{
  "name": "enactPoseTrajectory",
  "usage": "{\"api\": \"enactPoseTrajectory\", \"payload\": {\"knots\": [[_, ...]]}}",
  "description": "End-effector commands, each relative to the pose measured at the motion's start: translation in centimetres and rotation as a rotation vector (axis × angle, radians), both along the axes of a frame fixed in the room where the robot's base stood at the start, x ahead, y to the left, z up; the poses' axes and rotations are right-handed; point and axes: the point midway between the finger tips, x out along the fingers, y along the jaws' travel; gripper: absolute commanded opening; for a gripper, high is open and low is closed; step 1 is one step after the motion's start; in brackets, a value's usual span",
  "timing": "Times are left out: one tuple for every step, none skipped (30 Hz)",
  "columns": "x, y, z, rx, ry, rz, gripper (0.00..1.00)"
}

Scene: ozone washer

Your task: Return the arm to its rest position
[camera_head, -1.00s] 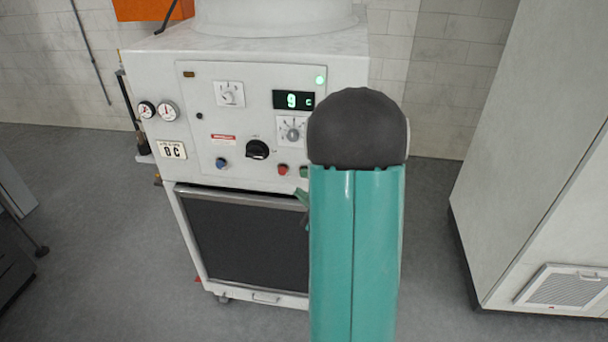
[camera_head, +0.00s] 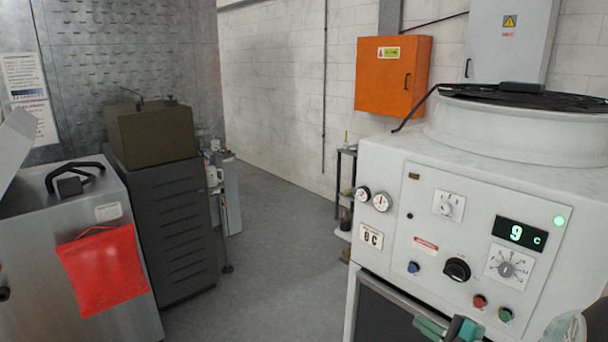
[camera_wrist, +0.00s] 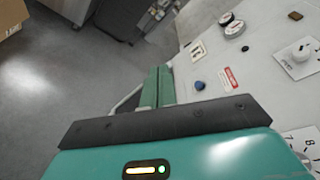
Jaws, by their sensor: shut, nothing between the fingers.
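My gripper shows in the wrist view (camera_wrist: 158,86) as two green fingers lying side by side, shut with nothing between them. In the head view only a green and dark part of my gripper (camera_head: 440,326) shows at the bottom edge, in front of the white washer (camera_head: 395,170). The washer's front panel carries a lit green display (camera_head: 519,233), a black knob (camera_head: 456,270), and blue, red and green buttons. In the wrist view the fingers are near the blue button (camera_wrist: 199,85). I cannot tell whether they touch the panel. Most of my arm is out of the head view.
A metal cabinet (camera_head: 75,250) with a red cloth-like sheet (camera_head: 102,270) stands at the left, next to a dark grey unit (camera_head: 165,215). An orange box (camera_head: 392,77) hangs on the back wall. Grey floor (camera_head: 270,250) lies open between these units and the washer.

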Motion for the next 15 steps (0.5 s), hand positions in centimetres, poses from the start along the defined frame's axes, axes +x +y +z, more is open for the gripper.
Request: {"api": "enactPoseTrajectory", "payload": {"knots": [[-0.6, 3.2, 1.2, -0.055, 0.009, 0.111, 0.00], [-1.1, 4.9, 1.5, -0.091, 0.021, 0.178, 0.00], [-1.9, 7.0, 1.9, -0.141, 0.038, 0.263, 0.00], [-2.6, 8.4, 2.1, -0.183, 0.049, 0.323, 0.00], [-3.4, 9.8, 2.3, -0.227, 0.060, 0.382, 0.00], [-4.5, 11.4, 2.5, -0.290, 0.075, 0.458, 0.00], [-5.4, 12.5, 2.6, -0.340, 0.086, 0.510, 0.00], [-6.2, 13.4, 2.7, -0.391, 0.095, 0.562, 0.00], [-7.4, 14.5, 2.7, -0.465, 0.108, 0.626, 0.00], [-8.3, 15.1, 2.7, -0.523, 0.116, 0.673, 0.00], [-9.2, 15.7, 2.7, -0.582, 0.124, 0.717, 0.00], [-10.3, 16.2, 2.8, -0.665, 0.131, 0.768, 0.00], [-11.1, 16.5, 2.8, -0.728, 0.136, 0.805, 0.00], [-11.8, 16.7, 2.8, -0.795, 0.139, 0.839, 0.00], [-12.7, 16.7, 2.9, -0.885, 0.144, 0.878, 0.00]]}}
